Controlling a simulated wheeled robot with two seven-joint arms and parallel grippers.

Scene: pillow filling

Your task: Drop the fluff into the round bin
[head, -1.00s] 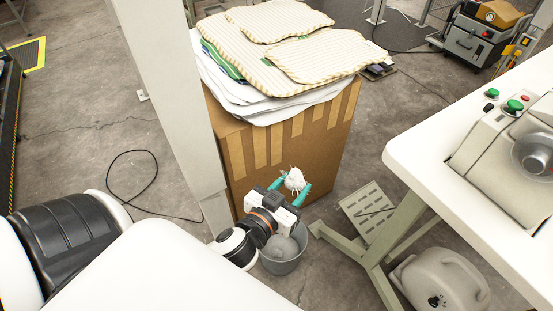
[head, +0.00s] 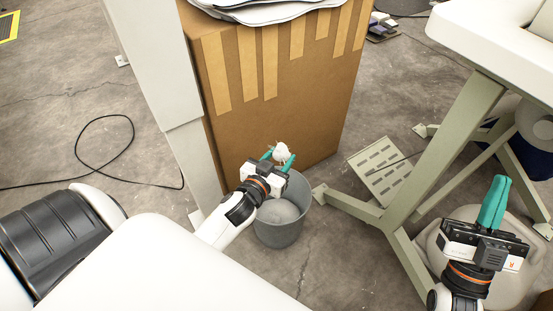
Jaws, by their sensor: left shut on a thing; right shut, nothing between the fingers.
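The white fluff (head: 281,152) is a small tuft between the teal fingertips of my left gripper (head: 279,159). My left gripper is shut on it, above the far side of the round bin. The grey round bin (head: 279,236) stands on the floor, partly hidden behind my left arm and gripper. A grey rounded mass shows inside the bin. My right gripper (head: 493,203) is at the lower right, its teal fingers together and pointing up, with nothing between them.
A tall cardboard box (head: 282,85) with tape strips stands behind the bin, with white fabric on top. A pale post (head: 170,90) is left of it. A white table (head: 500,40) on metal legs is at the right, with a slotted pedal (head: 382,172) below.

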